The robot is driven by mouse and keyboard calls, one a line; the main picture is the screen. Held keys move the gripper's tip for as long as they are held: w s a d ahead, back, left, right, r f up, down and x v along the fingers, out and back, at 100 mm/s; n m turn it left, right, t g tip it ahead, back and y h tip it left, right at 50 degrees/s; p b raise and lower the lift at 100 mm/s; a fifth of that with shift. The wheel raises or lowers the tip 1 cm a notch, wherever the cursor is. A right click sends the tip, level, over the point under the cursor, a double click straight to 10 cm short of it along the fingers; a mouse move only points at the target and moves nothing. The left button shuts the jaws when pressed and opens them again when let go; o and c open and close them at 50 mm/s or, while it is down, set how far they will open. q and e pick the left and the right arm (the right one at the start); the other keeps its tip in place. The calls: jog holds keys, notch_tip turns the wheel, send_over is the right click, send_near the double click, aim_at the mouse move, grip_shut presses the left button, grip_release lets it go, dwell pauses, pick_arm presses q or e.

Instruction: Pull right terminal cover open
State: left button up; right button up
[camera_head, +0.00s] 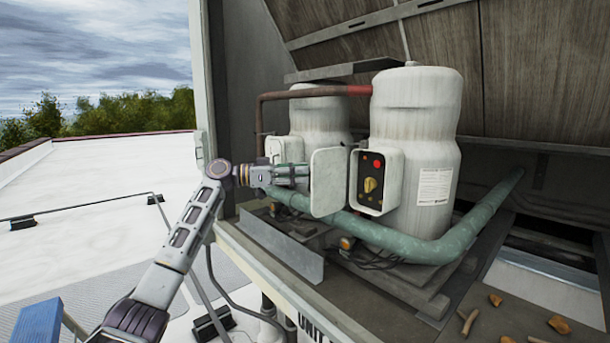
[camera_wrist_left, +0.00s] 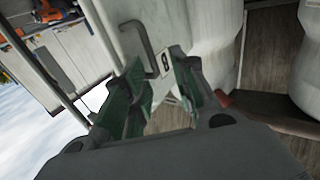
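The right terminal cover (camera_head: 328,182) is a pale panel standing swung out to the left of its terminal box (camera_head: 375,178) on the right white tank. The box front is exposed, with a red button and a yellow knob. In the left wrist view the cover (camera_wrist_left: 115,18) carries a dark bar handle (camera_wrist_left: 150,45) and a small label. My left gripper (camera_head: 305,173) is at the cover's left side, partly hidden by it. Its green fingers (camera_wrist_left: 157,62) are apart near the handle's lower end; contact is unclear. My right gripper is not in view.
A second white tank (camera_head: 320,120) with its own box (camera_head: 285,150) stands behind. A green pipe (camera_head: 430,248) runs below the box, and a red-brown pipe (camera_head: 300,93) runs above. Brown debris (camera_head: 560,325) lies at lower right.

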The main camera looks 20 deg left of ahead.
pick_arm(q)
jog(key=v, duration=1.1)
jog(key=shift+f, duration=0.1)
